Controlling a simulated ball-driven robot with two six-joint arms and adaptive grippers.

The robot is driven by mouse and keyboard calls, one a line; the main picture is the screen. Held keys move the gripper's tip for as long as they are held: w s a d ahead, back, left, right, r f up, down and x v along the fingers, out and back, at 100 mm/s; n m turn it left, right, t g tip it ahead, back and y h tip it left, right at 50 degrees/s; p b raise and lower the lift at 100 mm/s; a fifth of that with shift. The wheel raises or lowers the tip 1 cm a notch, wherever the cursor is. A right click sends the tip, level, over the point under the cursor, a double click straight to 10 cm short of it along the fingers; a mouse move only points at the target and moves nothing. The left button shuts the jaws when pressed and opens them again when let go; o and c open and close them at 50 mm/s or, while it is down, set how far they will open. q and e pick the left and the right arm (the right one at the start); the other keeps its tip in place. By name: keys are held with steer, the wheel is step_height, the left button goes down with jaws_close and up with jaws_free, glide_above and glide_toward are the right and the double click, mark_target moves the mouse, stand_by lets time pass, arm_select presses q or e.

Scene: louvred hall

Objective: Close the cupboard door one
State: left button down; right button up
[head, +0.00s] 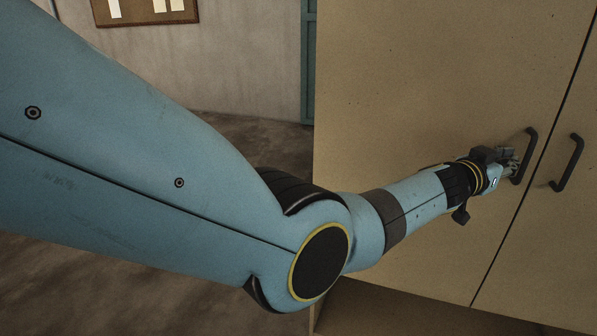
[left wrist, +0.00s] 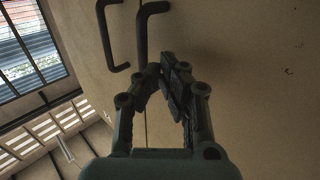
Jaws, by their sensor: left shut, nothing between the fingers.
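The tan cupboard has two doors side by side. Its left door (head: 420,100) has a dark bar handle (head: 527,150), and its right door (head: 570,225) has a matching handle (head: 570,163). A thin dark seam runs between the doors, and they look flush or nearly so. I cannot tell which one is door one. My left gripper (head: 511,160) is shut and empty, right beside the left door's handle. In the left wrist view, its fingertips (left wrist: 166,73) are close to the lower end of one handle (left wrist: 144,30). Contact is unclear. My right gripper is out of view.
A dark opening lies under the cupboard doors. Bare floor (head: 275,145) spreads left of the cupboard. A pinboard (head: 145,15) hangs on the back wall, with a blue frame (head: 309,70) near the cupboard. The left wrist view shows a louvred window (left wrist: 25,45).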

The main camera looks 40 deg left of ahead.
arm_select(q)
steer(key=w+b, duration=0.1)
steer(key=w+y+b, duration=0.1)
steer(key=w+a+n+b, duration=0.1)
steer(key=shift+w+r, duration=0.3)
steer(key=shift+r, duration=0.05)
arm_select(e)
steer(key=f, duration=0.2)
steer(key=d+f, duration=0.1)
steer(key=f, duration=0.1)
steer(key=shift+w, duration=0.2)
arm_select(q)
steer(key=shift+w+a, duration=0.1)
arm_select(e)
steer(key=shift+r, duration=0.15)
